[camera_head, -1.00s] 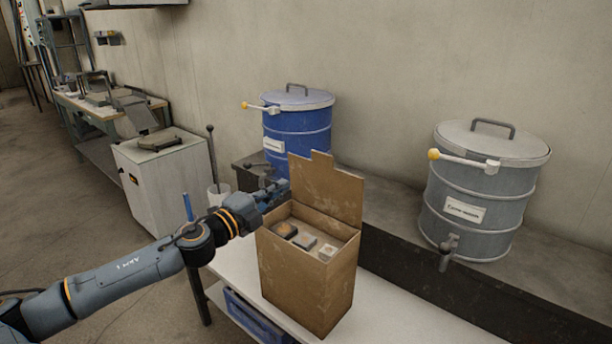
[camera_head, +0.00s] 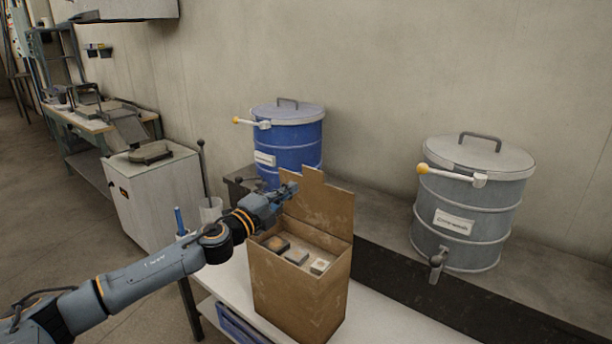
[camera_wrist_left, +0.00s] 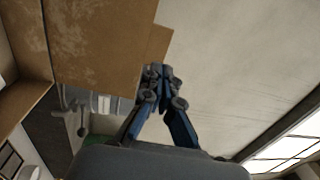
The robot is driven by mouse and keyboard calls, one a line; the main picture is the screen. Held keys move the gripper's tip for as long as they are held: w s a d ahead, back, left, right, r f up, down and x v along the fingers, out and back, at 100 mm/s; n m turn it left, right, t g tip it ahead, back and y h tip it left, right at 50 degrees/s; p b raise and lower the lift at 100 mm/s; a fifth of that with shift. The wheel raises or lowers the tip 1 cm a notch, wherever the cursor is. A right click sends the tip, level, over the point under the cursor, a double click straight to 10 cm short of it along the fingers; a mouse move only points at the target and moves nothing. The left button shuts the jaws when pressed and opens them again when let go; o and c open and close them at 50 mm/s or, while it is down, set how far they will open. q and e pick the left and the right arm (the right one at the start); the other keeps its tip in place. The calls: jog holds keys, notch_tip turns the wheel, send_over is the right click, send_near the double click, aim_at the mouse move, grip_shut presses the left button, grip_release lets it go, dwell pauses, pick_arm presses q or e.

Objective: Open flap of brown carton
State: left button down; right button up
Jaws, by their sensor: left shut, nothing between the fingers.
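The brown carton (camera_head: 300,297) stands on a white table, its top open. Its flap (camera_head: 318,207) stands up at the back edge. Several small blocks lie inside the carton. My left gripper (camera_head: 290,187) is shut and empty, at the left edge of the upright flap, above the carton's opening. In the left wrist view the fingertips (camera_wrist_left: 155,72) are together beside the flap (camera_wrist_left: 105,45); I cannot tell whether they touch it. My right gripper is not in view.
A blue drum (camera_head: 288,142) and a grey drum (camera_head: 468,215) with a tap stand on the ledge behind. A white cup (camera_head: 210,210) is left of the carton. The white tabletop (camera_head: 390,322) is clear at right.

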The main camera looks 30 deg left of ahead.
aim_at(313, 174)
pick_arm(q)
jog(key=w, duration=0.2)
jog(key=w+p, duration=0.1)
jog(key=w, duration=0.1)
jog(key=w+p, duration=0.1)
jog(key=w, duration=0.1)
jog(key=shift+d+r, duration=0.3)
jog(key=shift+r, duration=0.1)
jog(key=shift+w+f, duration=0.1)
jog(key=shift+w, duration=0.4)
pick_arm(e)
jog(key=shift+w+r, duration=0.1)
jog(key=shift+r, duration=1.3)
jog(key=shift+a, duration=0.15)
